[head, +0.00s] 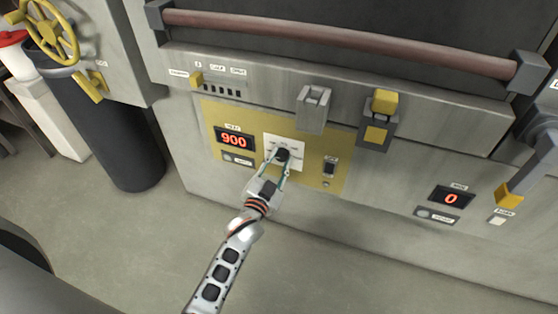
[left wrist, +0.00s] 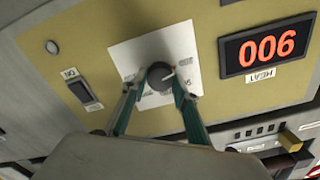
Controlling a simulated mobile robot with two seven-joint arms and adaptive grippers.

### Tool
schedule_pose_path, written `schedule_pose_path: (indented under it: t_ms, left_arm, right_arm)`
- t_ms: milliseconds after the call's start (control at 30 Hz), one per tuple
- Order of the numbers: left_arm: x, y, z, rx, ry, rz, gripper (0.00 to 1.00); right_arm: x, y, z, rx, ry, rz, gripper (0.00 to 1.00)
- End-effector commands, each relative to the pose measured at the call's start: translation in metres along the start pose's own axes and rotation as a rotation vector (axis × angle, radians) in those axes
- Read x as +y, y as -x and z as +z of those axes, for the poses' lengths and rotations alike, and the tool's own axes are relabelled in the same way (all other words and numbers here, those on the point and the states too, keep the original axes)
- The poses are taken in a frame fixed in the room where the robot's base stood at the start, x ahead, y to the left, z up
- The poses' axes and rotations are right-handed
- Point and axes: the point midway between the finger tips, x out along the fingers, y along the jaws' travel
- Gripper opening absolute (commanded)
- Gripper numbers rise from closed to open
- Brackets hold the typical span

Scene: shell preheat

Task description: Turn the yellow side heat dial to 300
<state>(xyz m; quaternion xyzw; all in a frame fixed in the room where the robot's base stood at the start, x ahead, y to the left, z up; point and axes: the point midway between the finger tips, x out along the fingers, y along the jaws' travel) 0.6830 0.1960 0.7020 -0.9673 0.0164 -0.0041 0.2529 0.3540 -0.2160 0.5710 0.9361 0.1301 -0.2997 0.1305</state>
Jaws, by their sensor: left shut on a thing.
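The yellow side panel (head: 212,112) is on the front of the grey machine. Its heat dial (head: 282,154) is a dark round knob on a white plate, and it also shows in the left wrist view (left wrist: 159,76). The red heat display (head: 235,140) left of the dial reads 900; in the left wrist view the display (left wrist: 267,46) appears upside down. My left gripper (head: 279,160) is shut on the dial, with one finger on each side of it. The dial's printed numbers are partly hidden and too small to read. My right gripper is not in view.
A dark switch (head: 329,168) is right of the dial. A grey latch (head: 313,108) and a yellow-topped block (head: 384,102) stick out above the panel. A second display (head: 451,198) at the right reads 0. A black bin (head: 115,130) stands at left; the floor in front is clear.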

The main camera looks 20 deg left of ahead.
Motion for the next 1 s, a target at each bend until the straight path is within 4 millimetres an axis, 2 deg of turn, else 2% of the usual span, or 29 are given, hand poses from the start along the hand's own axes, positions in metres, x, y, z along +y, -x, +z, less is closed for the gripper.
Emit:
schedule_pose_path:
  t_ms: [333,367,400,767,867,1000]
  left_arm:
    - [0.0,0.0,0.0,0.0,0.006,0.0,0.08]
    - [0.0,0.0,0.0,0.0,0.006,0.0,0.37]
    - [0.0,0.0,0.0,0.0,0.006,0.0,0.46]
    - [0.0,0.001,0.0,0.0,0.003,0.0,0.46]
    - [0.0,0.007,0.0,0.0,0.003,0.0,0.46]
    - [0.001,0.028,0.001,-0.002,0.003,0.001,0.46]
  right_arm:
    - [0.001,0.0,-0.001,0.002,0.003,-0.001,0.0]
    - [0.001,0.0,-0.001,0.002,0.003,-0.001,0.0]
    - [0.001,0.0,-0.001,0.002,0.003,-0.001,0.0]
    - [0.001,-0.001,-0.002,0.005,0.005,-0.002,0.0]
    - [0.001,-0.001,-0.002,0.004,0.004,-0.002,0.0]
    - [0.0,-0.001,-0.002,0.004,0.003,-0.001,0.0]
